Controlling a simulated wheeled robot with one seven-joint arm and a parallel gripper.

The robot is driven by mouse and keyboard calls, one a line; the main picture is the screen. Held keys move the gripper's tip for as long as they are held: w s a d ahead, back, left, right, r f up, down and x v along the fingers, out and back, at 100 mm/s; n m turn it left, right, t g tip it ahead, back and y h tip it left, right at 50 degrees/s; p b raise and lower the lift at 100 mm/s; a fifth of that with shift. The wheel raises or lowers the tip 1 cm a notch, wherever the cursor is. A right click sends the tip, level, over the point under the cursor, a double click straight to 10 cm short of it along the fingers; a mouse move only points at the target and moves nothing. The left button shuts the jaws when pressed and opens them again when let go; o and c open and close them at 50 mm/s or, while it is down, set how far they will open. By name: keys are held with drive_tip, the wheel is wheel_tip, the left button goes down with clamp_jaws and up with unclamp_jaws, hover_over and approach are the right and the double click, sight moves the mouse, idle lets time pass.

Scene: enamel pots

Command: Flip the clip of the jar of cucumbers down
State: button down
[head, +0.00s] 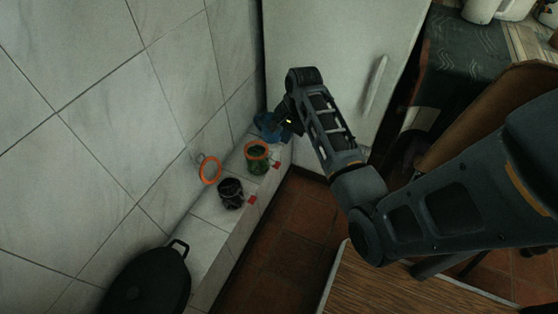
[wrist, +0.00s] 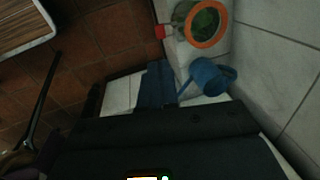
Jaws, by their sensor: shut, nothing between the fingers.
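The jar of cucumbers (head: 257,161) is a glass jar with green contents and an orange ring at its top. It stands on the narrow tiled ledge, and its top also shows in the wrist view (wrist: 205,22), at the upper edge. A red clip (head: 277,165) sticks out from its side toward the room; the clip also shows in the wrist view (wrist: 160,31). My gripper (head: 286,120) is shut and empty, beyond the jar near the ledge's far end, apart from the jar and the clip. Its fingertips are dark and hard to make out.
A blue can-like vessel (wrist: 206,76) stands at the ledge's far end, close to my gripper. A second jar (head: 230,196) with dark contents has its orange-ringed lid (head: 210,170) swung open. A black pot (head: 150,285) is nearer. The tiled wall (head: 95,120) bounds the ledge.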

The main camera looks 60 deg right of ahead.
sight(278, 165)
drive_tip(key=w+f+b, duration=0.1)
drive_tip(key=f, duration=0.3)
drive_tip(key=f+b, duration=0.2)
drive_tip(key=f, duration=0.3)
drive_tip(key=w+f+b, duration=0.1)
drive_tip(key=f+b, duration=0.1)
drive_tip(key=f, duration=0.2)
drive_tip(key=shift+w+f, duration=0.35)
drive_tip(key=shift+f, duration=0.05)
drive_tip(key=shift+s+f+t, duration=0.2)
drive_tip(key=shift+f+t, duration=0.05)
drive_tip(key=shift+t, duration=0.35)
drive_tip(key=shift+s+f+t, duration=0.15)
drive_tip(key=shift+f+t, duration=0.1)
drive_tip(key=shift+t, duration=0.15)
wheel_tip(278, 165, down, 4)
drive_tip(key=t+b, duration=0.7)
drive_tip(key=shift+s+r+h, duration=0.1)
drive_tip(key=shift+r+h, duration=0.05)
drive_tip(key=shift+h, duration=0.15)
drive_tip(key=shift+r, duration=0.2)
